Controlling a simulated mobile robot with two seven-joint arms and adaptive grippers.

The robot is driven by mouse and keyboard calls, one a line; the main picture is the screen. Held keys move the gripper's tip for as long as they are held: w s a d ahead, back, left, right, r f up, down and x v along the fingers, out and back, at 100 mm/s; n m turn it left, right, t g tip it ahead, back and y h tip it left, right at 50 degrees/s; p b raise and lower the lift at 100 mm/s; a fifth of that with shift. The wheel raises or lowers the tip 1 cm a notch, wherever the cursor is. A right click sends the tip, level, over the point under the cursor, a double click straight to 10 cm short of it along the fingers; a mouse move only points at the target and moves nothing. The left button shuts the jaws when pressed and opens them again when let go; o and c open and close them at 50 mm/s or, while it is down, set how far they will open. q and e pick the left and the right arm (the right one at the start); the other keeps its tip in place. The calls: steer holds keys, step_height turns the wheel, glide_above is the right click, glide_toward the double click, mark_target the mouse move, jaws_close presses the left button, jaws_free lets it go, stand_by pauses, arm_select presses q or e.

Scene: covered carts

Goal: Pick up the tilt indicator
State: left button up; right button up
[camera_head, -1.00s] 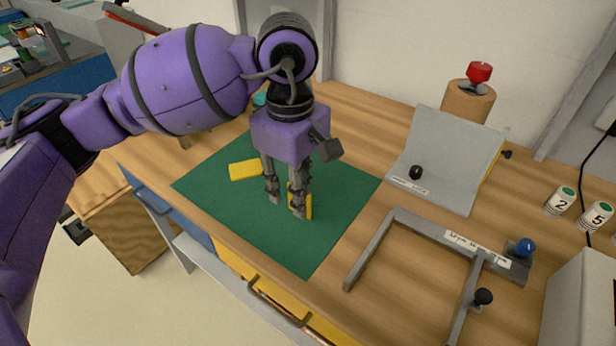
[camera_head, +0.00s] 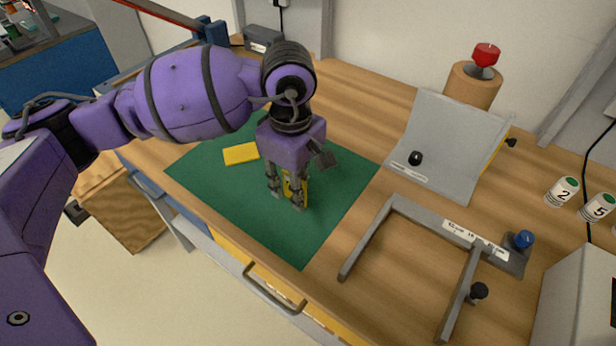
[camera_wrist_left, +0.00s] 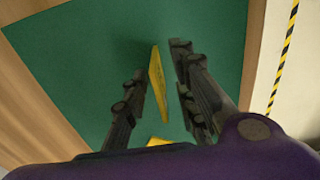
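Two yellow pieces are on the green mat (camera_head: 225,205). One yellow piece (camera_head: 288,187) looks thin and stands on edge; the other yellow piece (camera_head: 240,154) lies flat farther left. No readable label shows which is the tilt indicator. My left gripper (camera_head: 287,202) points down at the mat, with its fingers on either side of the standing piece. My right gripper is out of view.
A grey bent panel (camera_head: 450,140) with a black knob stands right of the mat. A grey bracket frame (camera_head: 368,235) lies in front of it. A red-topped cylinder (camera_head: 472,85) and numbered white cups (camera_head: 562,191) are farther right. The mat's front is clear.

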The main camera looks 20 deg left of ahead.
arm_select(q)
jaws_close()
stand_by(0.3)
